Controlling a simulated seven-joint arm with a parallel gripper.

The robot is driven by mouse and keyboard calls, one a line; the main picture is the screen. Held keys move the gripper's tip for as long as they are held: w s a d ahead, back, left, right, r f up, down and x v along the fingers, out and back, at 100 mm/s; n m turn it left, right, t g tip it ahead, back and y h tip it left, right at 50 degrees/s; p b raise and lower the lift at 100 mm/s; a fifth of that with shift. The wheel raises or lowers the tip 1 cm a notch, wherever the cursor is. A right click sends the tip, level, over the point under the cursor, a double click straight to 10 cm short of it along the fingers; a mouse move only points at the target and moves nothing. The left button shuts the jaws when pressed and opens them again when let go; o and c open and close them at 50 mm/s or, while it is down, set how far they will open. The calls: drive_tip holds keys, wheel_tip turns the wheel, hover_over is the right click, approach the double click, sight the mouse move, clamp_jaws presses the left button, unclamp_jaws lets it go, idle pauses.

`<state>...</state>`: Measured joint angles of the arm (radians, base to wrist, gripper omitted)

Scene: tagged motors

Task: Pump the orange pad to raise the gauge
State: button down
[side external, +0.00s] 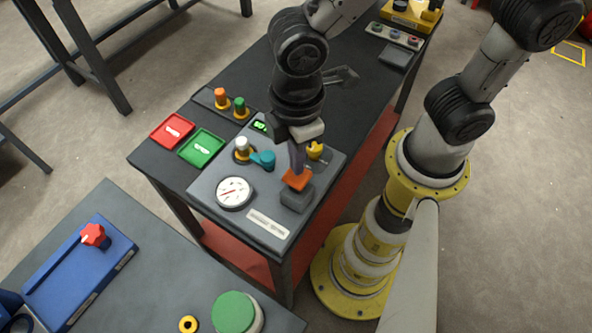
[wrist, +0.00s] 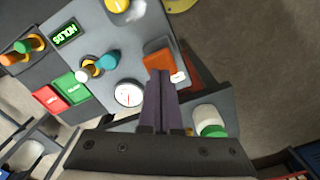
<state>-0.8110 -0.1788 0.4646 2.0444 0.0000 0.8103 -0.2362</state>
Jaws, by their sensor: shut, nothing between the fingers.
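The orange pad (side external: 296,179) sits on a dark grey block at the right front of the grey panel (side external: 222,187). In the wrist view the orange pad (wrist: 158,60) shows just beyond my fingertips. My gripper (side external: 297,166) points down over the pad with its fingers together and empty. The fingertips look very close to the pad; I cannot tell if they touch it. In the wrist view my gripper (wrist: 160,76) partly covers the pad's near side. The round white gauge (side external: 234,193) is left of the pad, with a red needle; it also shows in the wrist view (wrist: 129,93).
The panel also has a teal part (side external: 263,159), a white-topped knob (side external: 242,147), a yellow part (side external: 315,150) and a lit green display (side external: 260,126). Red (side external: 172,131) and green (side external: 201,147) plates lie to the left. A separate front table holds a green-topped cylinder (side external: 236,312).

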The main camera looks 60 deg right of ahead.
drive_tip(key=shift+f, duration=1.85)
drive_tip(key=shift+r, duration=1.9)
drive_tip(key=shift+r, duration=0.1)
wheel_tip(320, 180, up, 6)
drive_tip(key=shift+f, duration=0.1)
